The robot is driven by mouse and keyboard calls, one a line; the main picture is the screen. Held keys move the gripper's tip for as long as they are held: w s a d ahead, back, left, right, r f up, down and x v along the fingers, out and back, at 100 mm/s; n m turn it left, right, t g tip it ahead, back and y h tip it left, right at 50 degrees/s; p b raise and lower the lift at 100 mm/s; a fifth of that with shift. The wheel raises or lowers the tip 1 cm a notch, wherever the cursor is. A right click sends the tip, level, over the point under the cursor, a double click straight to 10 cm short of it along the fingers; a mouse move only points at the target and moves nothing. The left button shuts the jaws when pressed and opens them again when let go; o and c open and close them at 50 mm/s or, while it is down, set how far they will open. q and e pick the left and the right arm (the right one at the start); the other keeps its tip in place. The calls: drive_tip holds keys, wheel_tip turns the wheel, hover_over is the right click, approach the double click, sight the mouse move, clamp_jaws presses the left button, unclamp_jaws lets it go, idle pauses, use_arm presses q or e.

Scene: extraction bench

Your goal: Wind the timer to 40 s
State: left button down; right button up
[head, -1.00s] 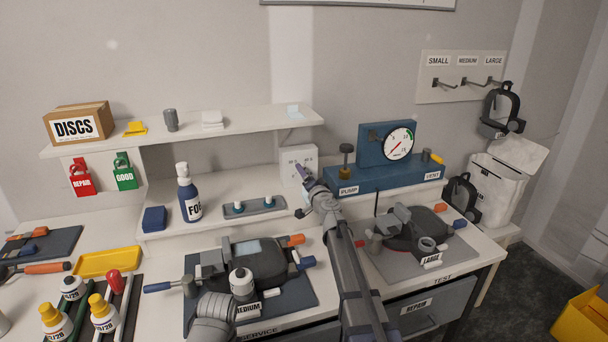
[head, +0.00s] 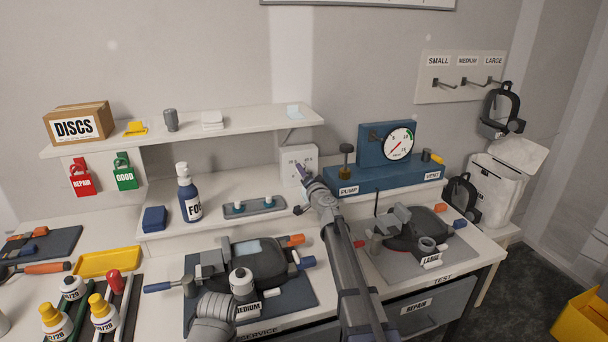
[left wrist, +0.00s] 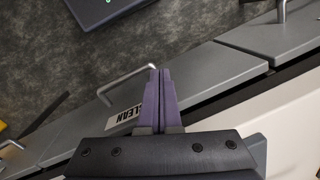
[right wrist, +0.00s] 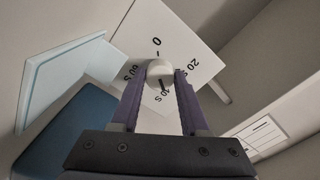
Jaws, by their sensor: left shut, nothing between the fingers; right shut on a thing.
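The timer (head: 298,160) is a white box with a printed dial, standing at the back of the bench under the right end of the shelf. My right gripper (head: 304,178) is at its front. In the right wrist view the timer's dial (right wrist: 180,45) shows 0, 20 S, 40 S and 60 S marks. My right gripper (right wrist: 160,78) is shut on the round white knob (right wrist: 160,68). A dark line shows at the knob's 40 S side; whether it is the pointer or a dial tick is unclear. My left gripper (left wrist: 157,75) is shut and empty.
The blue pump and vent unit (head: 385,178) with its gauge stands just right of the timer. A tray (head: 254,208) and a blue bottle (head: 189,195) are to the left. The left gripper is over drawer fronts (left wrist: 200,80) and the floor.

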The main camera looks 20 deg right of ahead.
clamp_jaws()
idle(0.9)
drive_tip(key=o, duration=1.1)
unclamp_jaws()
drive_tip(key=shift+c, duration=0.2)
drive_tip(key=shift+s+d, duration=0.15)
drive_tip(key=shift+s, duration=3.75)
